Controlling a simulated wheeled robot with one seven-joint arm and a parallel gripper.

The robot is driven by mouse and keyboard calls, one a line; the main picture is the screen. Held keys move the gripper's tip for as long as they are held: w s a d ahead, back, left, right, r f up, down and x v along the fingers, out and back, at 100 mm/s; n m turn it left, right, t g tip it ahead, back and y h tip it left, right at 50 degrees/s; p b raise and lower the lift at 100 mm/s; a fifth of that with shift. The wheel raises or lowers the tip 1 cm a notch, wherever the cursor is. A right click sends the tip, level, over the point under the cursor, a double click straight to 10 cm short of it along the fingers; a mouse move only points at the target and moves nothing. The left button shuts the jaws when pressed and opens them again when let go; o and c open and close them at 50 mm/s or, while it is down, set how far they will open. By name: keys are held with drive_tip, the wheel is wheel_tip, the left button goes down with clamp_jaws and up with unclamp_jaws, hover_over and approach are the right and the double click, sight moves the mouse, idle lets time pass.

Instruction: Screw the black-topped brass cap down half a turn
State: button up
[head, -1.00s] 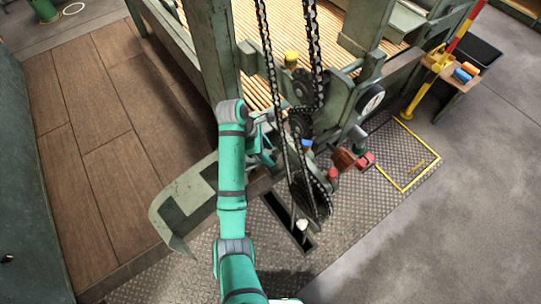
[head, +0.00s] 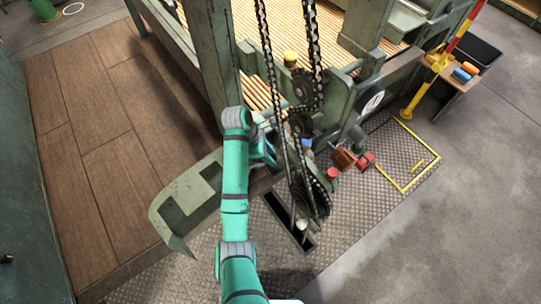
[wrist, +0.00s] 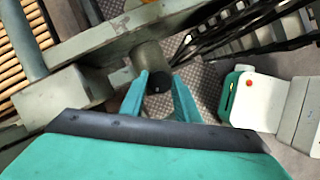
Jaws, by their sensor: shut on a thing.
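In the wrist view the black-topped cap (wrist: 159,80) sits between the two teal fingers of my gripper (wrist: 159,92). The fingers are closed on its sides. Its dark round top faces the camera, and its brass side is mostly hidden by the fingers. A dull olive-brown cylinder (wrist: 151,55) stands just beyond the cap, by a grey-green beam. In the head view my gripper (head: 264,150) is at the side of the machine frame, left of the hanging chains. The cap cannot be made out there, and the fingertips are largely hidden.
Black chains (head: 273,75) hang over sprockets close to the right of my gripper. A blue cap (head: 306,143), a red knob (head: 332,174) and a yellow-topped part (head: 290,57) are nearby. A slot with a white-knobbed lever (head: 302,225) opens in the floor plate. Open floor lies at right.

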drive_tip(key=m+g, duration=0.1)
drive_tip(key=m, duration=0.3)
drive_tip(key=m+g, duration=0.1)
drive_tip(key=m, duration=0.1)
drive_tip(key=shift+w+r+m+g+y, duration=0.1)
drive_tip(key=shift+w+m+g+y, duration=0.2)
drive_tip(key=shift+m+y, duration=0.1)
drive_tip(key=m+g+y, duration=0.1)
drive_tip(key=m, duration=0.5)
drive_tip(key=shift+d+m+g+y, duration=0.15)
drive_tip(key=shift+m+g+y, duration=0.15)
drive_tip(key=shift+g+y, duration=0.1)
drive_tip(key=o, duration=1)
drive_tip(key=shift+o, duration=0.2)
drive_tip(key=v, duration=0.7)
drive_tip(key=shift+w+r, duration=0.15)
drive_tip(key=shift+r, duration=0.05)
